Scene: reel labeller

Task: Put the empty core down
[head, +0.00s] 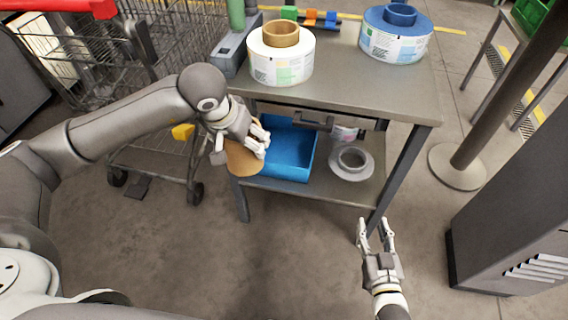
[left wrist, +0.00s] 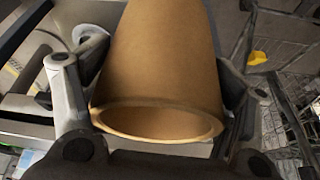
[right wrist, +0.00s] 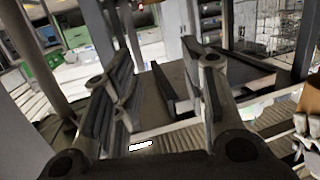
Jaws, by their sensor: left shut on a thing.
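The empty core is a brown cardboard tube (left wrist: 160,60), held between the fingers of my left gripper (left wrist: 160,110) in the left wrist view. In the head view my left gripper (head: 262,140) is at the table's front left, with the core (head: 243,160) partly hidden below it, in front of the lower shelf and left of the blue bin. My right gripper (head: 375,235) is open and empty, low in front of the table's right leg. Its spread fingers (right wrist: 165,75) also show in the right wrist view.
The table (head: 350,85) carries a white reel with a brown core (head: 281,62) and a blue reel (head: 396,38). A blue bin (head: 290,150) and a grey reel (head: 352,162) are on the lower shelf. A wire cart (head: 165,50) stands left, a grey cabinet (head: 515,210) right.

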